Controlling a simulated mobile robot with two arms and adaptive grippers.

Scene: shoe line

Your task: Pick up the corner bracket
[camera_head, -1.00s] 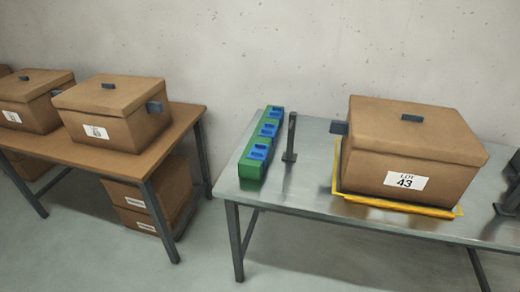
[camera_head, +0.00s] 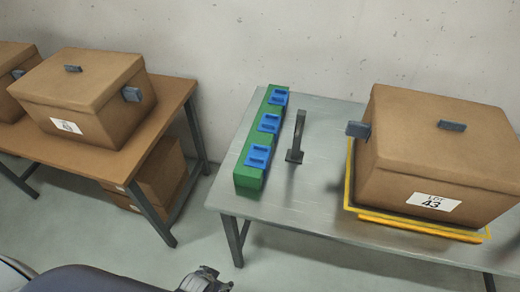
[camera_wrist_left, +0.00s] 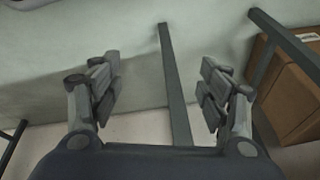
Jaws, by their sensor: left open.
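No part is plainly recognisable as the corner bracket. The nearest candidates are blue pieces (camera_head: 268,123) set along a green block (camera_head: 248,180) at the left end of the grey metal table (camera_head: 325,190). My left gripper (camera_wrist_left: 158,95) is open and empty in the left wrist view, with a table leg behind the gap between its fingers. In the head view the left gripper (camera_head: 205,280) shows at the bottom edge, in front of the metal table and apart from the green block. My right gripper is not in view.
A dark upright post (camera_head: 297,138) stands right of the green block. A lidded brown box (camera_head: 430,160) marked LOT 43 sits by a yellow edging (camera_head: 420,226) on the metal table. A brown table (camera_head: 120,155) with boxes stands left; a floor gap separates the tables.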

